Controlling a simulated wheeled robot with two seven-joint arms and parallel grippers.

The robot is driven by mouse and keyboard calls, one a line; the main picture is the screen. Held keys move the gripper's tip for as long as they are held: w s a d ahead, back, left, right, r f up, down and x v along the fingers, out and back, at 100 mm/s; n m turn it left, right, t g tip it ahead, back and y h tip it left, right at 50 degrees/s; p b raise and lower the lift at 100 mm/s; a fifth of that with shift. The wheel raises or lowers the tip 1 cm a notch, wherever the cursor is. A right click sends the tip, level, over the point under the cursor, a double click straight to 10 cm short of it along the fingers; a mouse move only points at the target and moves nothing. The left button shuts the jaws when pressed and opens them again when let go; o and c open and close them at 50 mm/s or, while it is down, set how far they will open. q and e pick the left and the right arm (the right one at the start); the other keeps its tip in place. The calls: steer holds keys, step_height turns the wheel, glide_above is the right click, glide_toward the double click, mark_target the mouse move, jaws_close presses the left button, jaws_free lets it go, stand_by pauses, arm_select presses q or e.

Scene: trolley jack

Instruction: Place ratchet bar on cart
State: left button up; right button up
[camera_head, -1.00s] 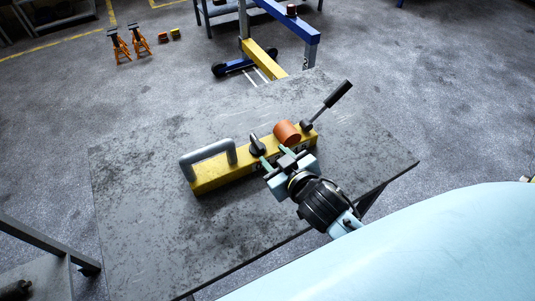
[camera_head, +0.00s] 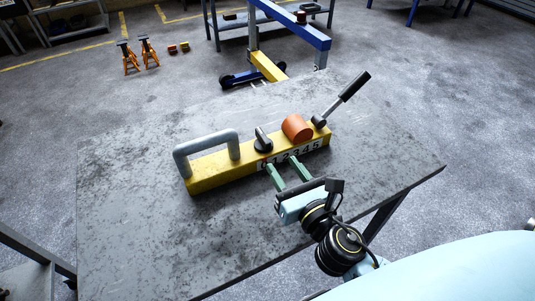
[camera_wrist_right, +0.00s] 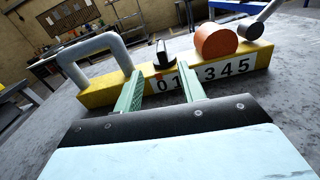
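A yellow bar (camera_head: 210,176) with a numbered white strip lies on the dark grey table (camera_head: 130,220). It carries a grey loop handle, a black knob (camera_head: 263,141), an orange cylinder (camera_head: 297,127) and a slanted lever with a black grip (camera_head: 354,86). I cannot tell whether the ratchet bar is this whole bar or its lever. The bar also shows in the right wrist view (camera_wrist_right: 100,93). My right gripper (camera_head: 280,164) is open and empty, its green fingers pointing at the bar's numbered front side. My left gripper is out of view. I cannot surely identify a cart.
A blue and yellow wheeled frame (camera_head: 268,66) stands on the floor behind the table. Two orange stands (camera_head: 130,60) are at the back left. A metal shelf unit (camera_head: 30,250) is at the lower left. The table's left and front parts are bare.

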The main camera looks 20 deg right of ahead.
mark_target(260, 131)
steer(key=shift+w+n, duration=0.1)
steer(key=shift+n, duration=0.3)
steer(key=shift+w, duration=0.3)
steer(key=w, duration=0.7)
steer(key=shift+w+a+p, duration=0.1)
steer(key=shift+w+p, duration=0.15)
steer(key=shift+p, duration=0.05)
steer(key=w, duration=0.4)
steer(key=shift+w+r, duration=0.1)
steer(key=shift+w, duration=0.45)
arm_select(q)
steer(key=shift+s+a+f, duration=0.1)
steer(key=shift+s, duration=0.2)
arm_select(e)
jaws_close()
steer(key=shift+r, duration=0.2)
